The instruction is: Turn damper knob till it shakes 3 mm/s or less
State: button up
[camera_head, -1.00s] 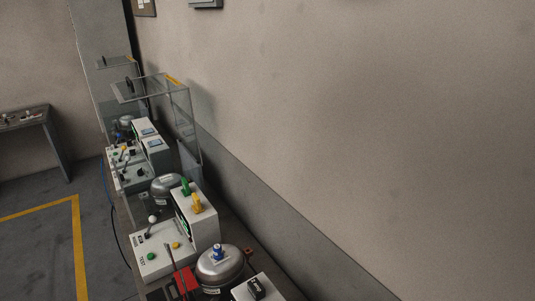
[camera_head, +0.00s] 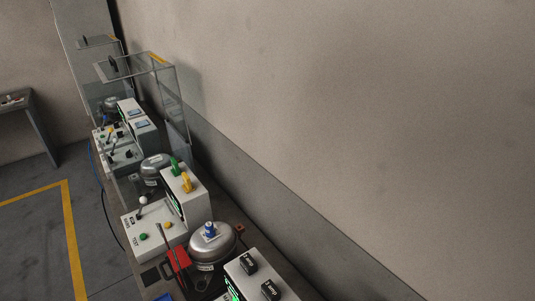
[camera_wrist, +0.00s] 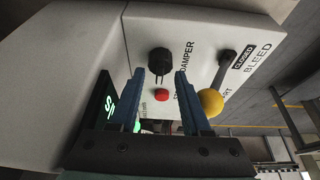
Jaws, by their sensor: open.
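The black damper knob (camera_wrist: 160,60), beside the word DAMPER, is on a pale panel (camera_wrist: 205,45) in the wrist view. My gripper (camera_wrist: 160,73) is open, with its two blue fingers pointing at the panel. The knob shows between the fingertips, with a gap on each side; I cannot tell how far in front of it they are. A display (camera_wrist: 108,103) with green characters is at the left, steeply angled and partly hidden by a finger, so its reading cannot be read. My gripper is not in the head view.
A red button (camera_wrist: 161,96) is just below the knob. A yellow-balled lever (camera_wrist: 211,101) beside the BLEED and CLOSED labels is close to the right finger. In the head view, compressors (camera_head: 213,243), control boxes and clear guards (camera_head: 178,105) line the wall.

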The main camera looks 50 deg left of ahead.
jog(key=b+v, duration=0.1)
jog(key=v, duration=1.1)
jog(key=shift+r, duration=0.3)
jog(key=shift+s+d, duration=0.1)
